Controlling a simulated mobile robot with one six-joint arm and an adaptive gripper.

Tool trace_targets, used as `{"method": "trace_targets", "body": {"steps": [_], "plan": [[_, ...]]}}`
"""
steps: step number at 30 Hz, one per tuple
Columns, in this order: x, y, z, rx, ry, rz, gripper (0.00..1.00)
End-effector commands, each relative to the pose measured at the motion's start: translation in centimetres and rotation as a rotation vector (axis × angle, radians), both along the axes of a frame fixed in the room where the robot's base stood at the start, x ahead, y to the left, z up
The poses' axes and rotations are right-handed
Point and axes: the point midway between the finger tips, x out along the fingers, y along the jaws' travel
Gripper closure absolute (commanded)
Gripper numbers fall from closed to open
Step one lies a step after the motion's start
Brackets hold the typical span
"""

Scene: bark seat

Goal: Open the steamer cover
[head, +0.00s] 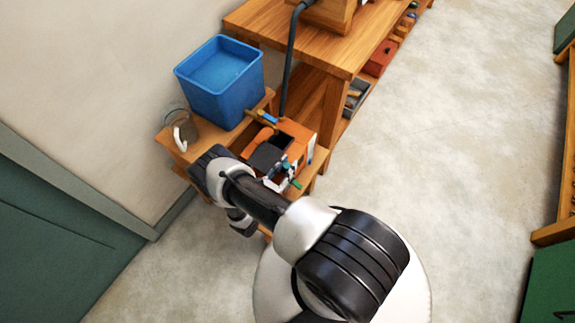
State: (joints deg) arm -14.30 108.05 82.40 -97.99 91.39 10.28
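An orange-brown box (297,133) with a dark square area on its top side sits on the low wooden bench, beside the taller table. It may be the steamer, but I cannot tell for sure. I cannot tell whether the dark area is a cover or an opening. An orange rounded piece lies at the box's left edge. Small teal, green and white parts (284,174) show at its near side, close to my arm. My arm reaches from the lower middle up to the box's near left side and hides part of it. I cannot make out my gripper's fingers.
A blue bin (222,85) and a clear jug with a white handle (183,134) stand on the low bench (172,146). A wooden table (330,42) with shelf items stands behind. A dark hose hangs beside the box. Open floor (440,150) lies to the right.

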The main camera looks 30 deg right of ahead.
Motion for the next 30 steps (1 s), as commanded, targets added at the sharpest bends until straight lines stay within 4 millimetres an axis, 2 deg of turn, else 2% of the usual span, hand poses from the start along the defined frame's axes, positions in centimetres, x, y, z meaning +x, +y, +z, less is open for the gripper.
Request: {"method": "trace_targets", "body": {"steps": [8,19,23,30], "plan": [[0.0,0.0,0.0,-0.001,-0.001,0.001,0.56],[0.0,0.5,0.0,-0.001,-0.001,0.005,0.56],[-0.6,2.1,0.0,-0.001,-0.001,0.008,0.56],[-2.5,6.8,0.0,0.0,-0.002,0.009,0.56]]}}
